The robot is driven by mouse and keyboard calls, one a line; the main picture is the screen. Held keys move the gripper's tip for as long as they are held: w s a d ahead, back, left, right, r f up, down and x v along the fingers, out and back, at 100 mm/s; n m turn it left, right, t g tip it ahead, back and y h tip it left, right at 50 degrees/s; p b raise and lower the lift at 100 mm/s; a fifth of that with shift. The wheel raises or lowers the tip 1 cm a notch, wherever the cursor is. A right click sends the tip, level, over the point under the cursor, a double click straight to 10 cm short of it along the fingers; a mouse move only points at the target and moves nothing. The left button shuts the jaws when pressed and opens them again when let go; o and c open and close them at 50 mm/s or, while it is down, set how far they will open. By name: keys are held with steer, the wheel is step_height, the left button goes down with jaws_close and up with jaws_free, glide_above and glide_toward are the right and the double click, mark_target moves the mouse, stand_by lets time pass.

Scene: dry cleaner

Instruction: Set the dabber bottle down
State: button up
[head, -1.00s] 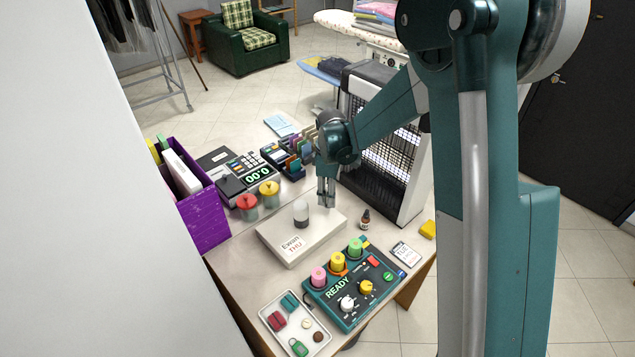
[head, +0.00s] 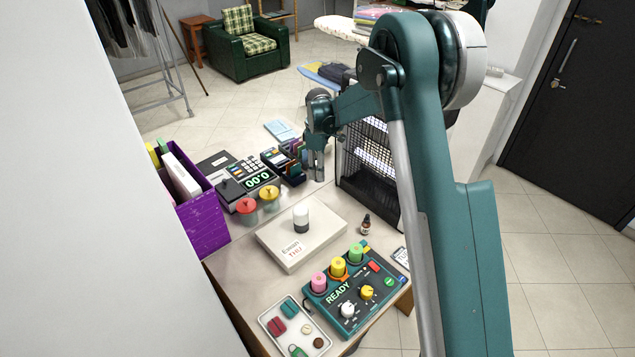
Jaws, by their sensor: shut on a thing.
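A small bottle (head: 301,219) with a white top and a darker lower part stands upright on the flat white box marked "Ewan THU" (head: 282,258); it looks like the dabber bottle. A small brown bottle (head: 366,226) with a dark cap stands on the table to the right of the box. My gripper (head: 316,176) points down behind the box, clear of both bottles, close to the rack of coloured cards. Its fingers are close together; what is between them is too small to make out.
A green console reading "READY" (head: 329,301) with coloured spools stands in front, beside a white tray (head: 266,318). Two lidded jars (head: 246,210), a card terminal (head: 252,172) and a purple file box (head: 204,226) are left. A black mesh-fronted unit (head: 367,190) stands right of my gripper.

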steer(key=shift+w+a, duration=0.15)
steer(key=shift+w, duration=0.4)
steer(key=shift+w+a+f, duration=0.1)
steer(key=shift+w+f, duration=0.1)
steer(key=shift+w, duration=0.05)
steer(key=shift+s+f, duration=0.1)
steer(key=shift+f, duration=0.85)
steer(key=shift+f, duration=0.15)
steer(key=shift+f+b, duration=0.4)
steer(key=shift+f, duration=1.8)
steer(key=shift+f, duration=0.15)
steer(key=o, duration=0.9)
